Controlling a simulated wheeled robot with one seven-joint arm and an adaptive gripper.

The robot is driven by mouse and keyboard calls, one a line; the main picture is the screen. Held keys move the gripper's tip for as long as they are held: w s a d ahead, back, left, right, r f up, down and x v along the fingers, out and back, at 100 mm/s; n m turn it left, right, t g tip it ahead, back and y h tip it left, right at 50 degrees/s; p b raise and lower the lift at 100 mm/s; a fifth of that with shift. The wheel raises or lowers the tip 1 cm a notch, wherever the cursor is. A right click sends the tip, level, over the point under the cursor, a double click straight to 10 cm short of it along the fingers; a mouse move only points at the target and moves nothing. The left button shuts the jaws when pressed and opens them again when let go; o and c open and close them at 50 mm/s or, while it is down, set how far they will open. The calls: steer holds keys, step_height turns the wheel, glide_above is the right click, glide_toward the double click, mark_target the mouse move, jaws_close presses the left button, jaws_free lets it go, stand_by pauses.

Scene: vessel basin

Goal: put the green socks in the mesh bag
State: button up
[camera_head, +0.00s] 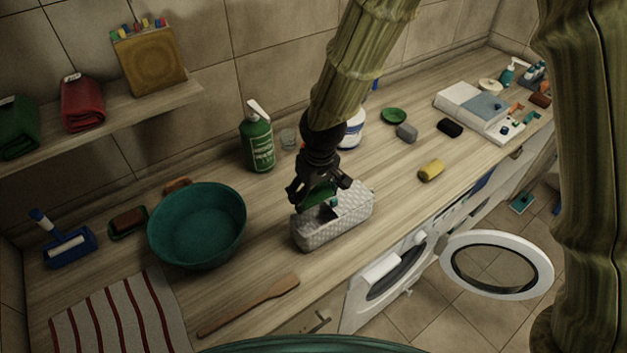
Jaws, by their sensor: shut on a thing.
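My gripper (322,197) is above the open top of a white mesh bag (325,232) on the wooden counter. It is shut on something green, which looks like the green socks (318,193). The green thing shows between the dark fingers at the bag's opening. My fingers partly hide it, and I cannot tell how far it reaches into the bag. A dark patch shows inside the bag's opening.
A teal basin (197,226) stands left of the bag, with a wooden paddle (248,305) in front. A green bottle (258,140) stands behind. A yellow rolled item (431,170) lies to the right. An open washer door (497,266) sticks out below the counter.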

steer(key=shift+f+b, duration=2.7)
steer(key=shift+f, duration=1.3)
steer(key=shift+s+d+f, duration=0.1)
steer(key=shift+s, duration=0.05)
steer(key=o, duration=0.9)
steer(key=shift+f, duration=0.15)
steer(key=shift+o, duration=0.2)
steer(key=shift+r+p, duration=2.7)
steer(key=shift+r, duration=0.95)
